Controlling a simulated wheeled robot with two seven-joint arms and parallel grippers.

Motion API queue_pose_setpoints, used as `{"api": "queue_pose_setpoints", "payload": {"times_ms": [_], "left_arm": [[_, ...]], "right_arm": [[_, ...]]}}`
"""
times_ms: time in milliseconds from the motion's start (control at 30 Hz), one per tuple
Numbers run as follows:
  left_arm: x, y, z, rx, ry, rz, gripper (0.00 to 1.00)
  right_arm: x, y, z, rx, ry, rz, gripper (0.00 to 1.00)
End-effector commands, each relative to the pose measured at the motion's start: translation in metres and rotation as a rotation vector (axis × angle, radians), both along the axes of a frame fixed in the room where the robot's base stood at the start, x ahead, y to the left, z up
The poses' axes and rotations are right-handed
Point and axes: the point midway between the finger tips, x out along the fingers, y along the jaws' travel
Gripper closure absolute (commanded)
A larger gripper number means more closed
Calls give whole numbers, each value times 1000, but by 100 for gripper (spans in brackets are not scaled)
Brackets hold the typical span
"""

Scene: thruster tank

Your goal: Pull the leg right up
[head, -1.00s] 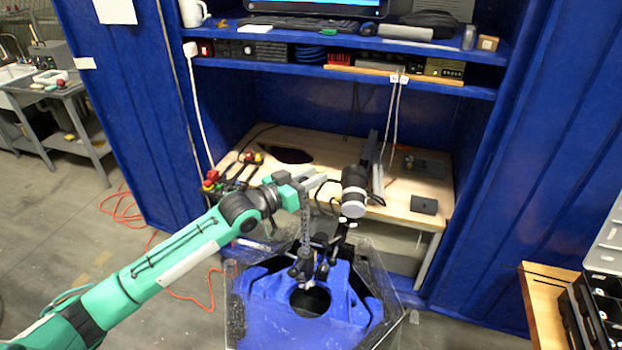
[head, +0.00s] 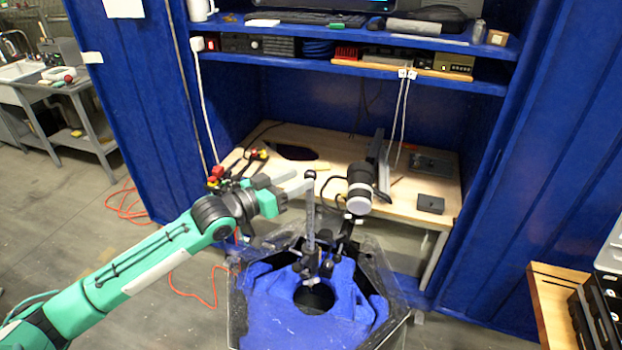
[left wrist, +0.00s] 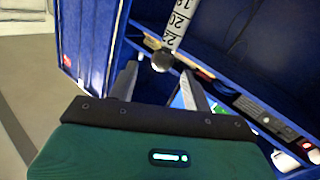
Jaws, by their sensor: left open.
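The leg appears to be the upright grey graduated rod (head: 310,222) with a dark round knob on top. It rises from a black clamp (head: 308,264) on the blue tank (head: 262,305). My left gripper (head: 297,182) is open and empty beside the rod's top, on its left in the head view. In the left wrist view the rod (left wrist: 180,22) shows printed numbers, and its round end (left wrist: 161,62) lies in line with the gap between my open fingers (left wrist: 160,82). Contact cannot be told. My right gripper is not in view.
A black cylinder with a white end (head: 359,192) stands just right of the rod. Behind is a wooden bench (head: 345,150) inside a blue cabinet, with a small black box (head: 430,204). A wooden table (head: 545,300) with black bins is at right.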

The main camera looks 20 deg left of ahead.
Motion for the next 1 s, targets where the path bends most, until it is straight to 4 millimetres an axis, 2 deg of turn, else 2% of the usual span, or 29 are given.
{"api": "queue_pose_setpoints", "payload": {"times_ms": [33,200,400,633,1000], "left_arm": [[-10,7,-5,3,1,0,50],[-34,24,-4,3,1,-1,50],[-52,37,-2,1,0,1,50],[-59,42,0,-1,-1,0,50],[-60,42,1,-1,-1,-1,50]], "right_arm": [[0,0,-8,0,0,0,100],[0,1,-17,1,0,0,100],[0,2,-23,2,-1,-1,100],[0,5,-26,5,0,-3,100],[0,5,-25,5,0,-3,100]]}}
